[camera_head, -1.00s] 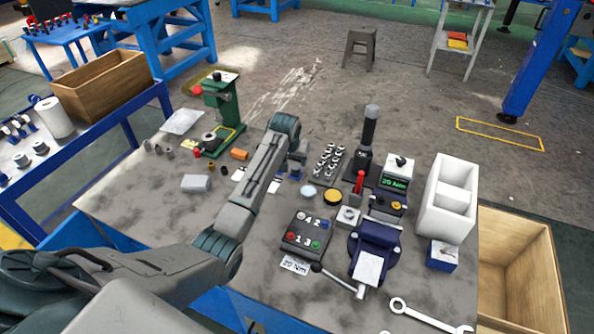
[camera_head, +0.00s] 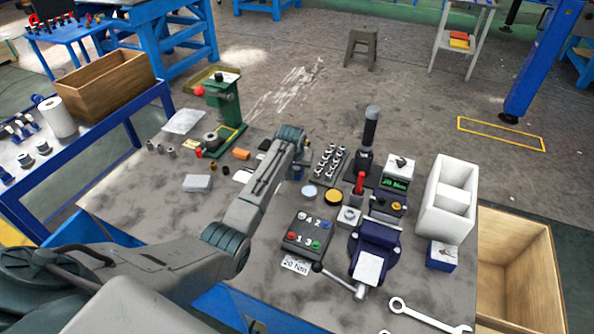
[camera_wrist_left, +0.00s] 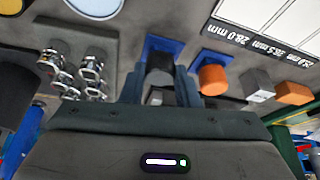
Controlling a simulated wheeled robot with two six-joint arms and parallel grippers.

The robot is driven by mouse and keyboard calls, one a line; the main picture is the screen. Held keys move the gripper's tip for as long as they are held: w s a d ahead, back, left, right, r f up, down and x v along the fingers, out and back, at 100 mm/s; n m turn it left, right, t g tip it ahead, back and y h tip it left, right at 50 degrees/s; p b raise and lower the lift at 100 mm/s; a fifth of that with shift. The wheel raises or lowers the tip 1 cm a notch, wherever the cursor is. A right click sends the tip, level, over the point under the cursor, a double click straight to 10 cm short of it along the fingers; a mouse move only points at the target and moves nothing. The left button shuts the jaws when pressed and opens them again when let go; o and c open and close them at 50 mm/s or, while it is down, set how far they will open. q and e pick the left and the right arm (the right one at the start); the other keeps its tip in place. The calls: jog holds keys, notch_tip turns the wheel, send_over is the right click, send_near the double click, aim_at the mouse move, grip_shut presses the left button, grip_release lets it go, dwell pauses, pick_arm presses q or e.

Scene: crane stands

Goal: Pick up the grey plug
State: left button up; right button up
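My left gripper (camera_head: 297,174) points down over the middle of the workbench, just left of the rack of steel fittings. In the left wrist view its two fingers (camera_wrist_left: 160,92) stand apart. A dark grey cylinder, likely the grey plug (camera_wrist_left: 160,64), shows in the gap between them, over a blue patch. I cannot tell whether the fingers touch it. In the head view the arm and gripper hide it. A copper-orange plug (camera_wrist_left: 212,80) stands on another blue patch, to the right of the fingers. My right gripper is not in view.
The rack of steel fittings (camera_head: 328,160) is close to the right of the gripper. A grey block (camera_wrist_left: 258,86) and an orange block (camera_wrist_left: 294,93) lie further right in the wrist view. A green press (camera_head: 222,105) stands back left, and a blue vise (camera_head: 375,240) front right.

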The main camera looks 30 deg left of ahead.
aim_at(295, 170)
pick_arm(q)
jog(key=shift+r, duration=0.1)
jog(key=shift+c, duration=0.2)
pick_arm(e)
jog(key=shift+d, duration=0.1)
pick_arm(q)
jog(key=shift+r, duration=0.2)
jog(key=b+v, duration=0.1)
jog(key=v, duration=0.2)
jog(key=shift+w+a, duration=0.15)
jog(key=shift+a, duration=0.05)
jog(key=s, duration=0.4)
jog(key=s+r+b, duration=0.1)
jog(key=s, duration=0.9)
jog(key=shift+r, duration=0.2)
jog(key=shift+s+d+r, duration=0.1)
jog(key=shift+s, duration=0.5)
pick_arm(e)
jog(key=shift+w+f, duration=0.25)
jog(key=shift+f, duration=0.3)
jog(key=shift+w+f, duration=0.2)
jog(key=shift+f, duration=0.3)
